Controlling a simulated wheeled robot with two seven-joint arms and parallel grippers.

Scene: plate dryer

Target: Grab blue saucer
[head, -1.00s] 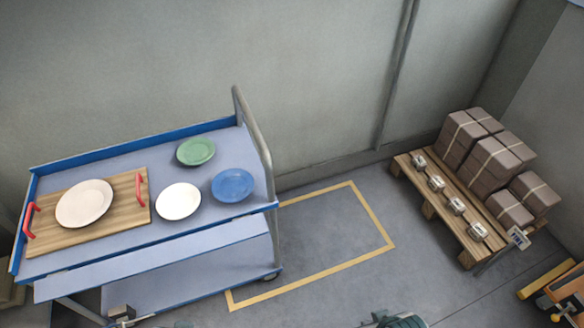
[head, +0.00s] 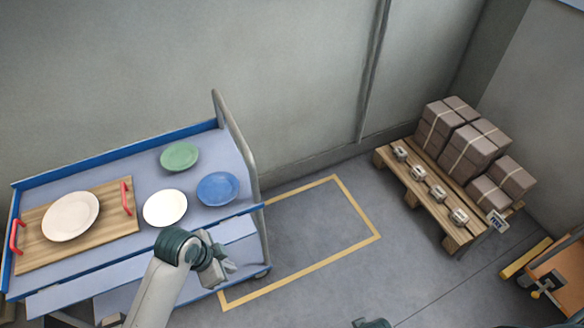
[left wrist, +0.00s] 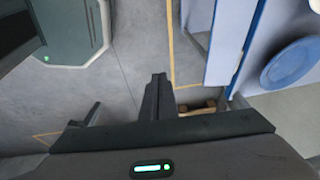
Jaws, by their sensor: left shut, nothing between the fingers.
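The blue saucer (head: 218,188) lies on the upper shelf of the blue trolley (head: 95,165), near its right end by the handle. It also shows at the right edge of the left wrist view (left wrist: 292,64). My left gripper (head: 218,272) is in front of the trolley's front edge, below the saucer in the head view and apart from it. Its fingers (left wrist: 157,92) are shut with nothing between them in the left wrist view. My right gripper is not in view.
A white plate (head: 165,208) and a green plate (head: 179,157) lie left of the saucer. A wooden tray (head: 100,225) with red handles holds a cream plate (head: 70,216). The trolley's handle (head: 240,145) rises at the right. A pallet (head: 430,200) with boxes stands far right.

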